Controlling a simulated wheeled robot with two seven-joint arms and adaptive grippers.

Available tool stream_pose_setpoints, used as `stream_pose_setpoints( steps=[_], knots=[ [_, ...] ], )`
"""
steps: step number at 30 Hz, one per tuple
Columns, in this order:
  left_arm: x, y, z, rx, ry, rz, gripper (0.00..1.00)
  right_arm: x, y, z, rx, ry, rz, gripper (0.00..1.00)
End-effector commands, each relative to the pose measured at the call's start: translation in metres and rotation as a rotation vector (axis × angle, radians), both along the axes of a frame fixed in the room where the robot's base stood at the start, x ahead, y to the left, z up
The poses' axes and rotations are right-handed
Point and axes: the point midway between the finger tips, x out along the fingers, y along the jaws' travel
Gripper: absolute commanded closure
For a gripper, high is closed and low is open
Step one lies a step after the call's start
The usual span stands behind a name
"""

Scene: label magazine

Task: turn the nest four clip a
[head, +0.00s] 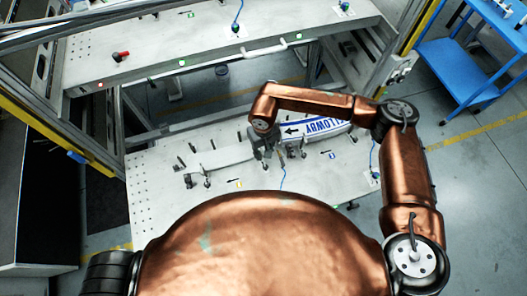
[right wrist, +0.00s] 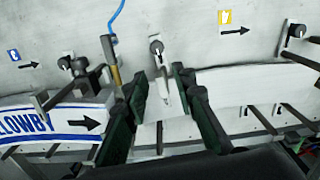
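A small clip with a black knob and a pale metal lever (right wrist: 157,50) stands on the pale plate in the right wrist view. My right gripper (right wrist: 160,82) is open, with one dark green finger on each side of the lever. I cannot tell whether either finger touches it. In the head view my right gripper (head: 263,146) is over the middle of the lower table, at the left end of a white panel with blue lettering (head: 318,129), and it hides the clip there. The nest number of this clip cannot be read. My left gripper is not in view.
Other black-knobbed clips stand nearby, one at left (right wrist: 66,63) and one at upper right (right wrist: 296,31). A yellow tag (right wrist: 225,17) and a blue tag (right wrist: 13,55) mark the plate. A raised shelf (head: 150,60) lies behind; a blue cart (head: 465,70) stands at right.

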Motion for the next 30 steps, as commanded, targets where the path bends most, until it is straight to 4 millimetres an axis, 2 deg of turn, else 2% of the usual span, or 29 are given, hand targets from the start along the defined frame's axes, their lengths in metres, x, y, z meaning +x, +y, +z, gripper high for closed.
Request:
stream_pose_setpoints(
  steps=[5, 16, 30],
  knots=[
    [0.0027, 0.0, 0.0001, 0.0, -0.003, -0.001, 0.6, -0.0001, 0.0, -0.0001, 0.0, 0.0, 0.0, 0.75],
    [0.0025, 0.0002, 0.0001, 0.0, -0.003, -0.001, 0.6, 0.0, -0.0001, 0.0002, 0.0, 0.0, -0.001, 1.0],
    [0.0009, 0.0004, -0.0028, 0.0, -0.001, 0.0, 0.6, 0.0, 0.0003, -0.0005, 0.0, 0.0, -0.02, 1.0]
  ],
)
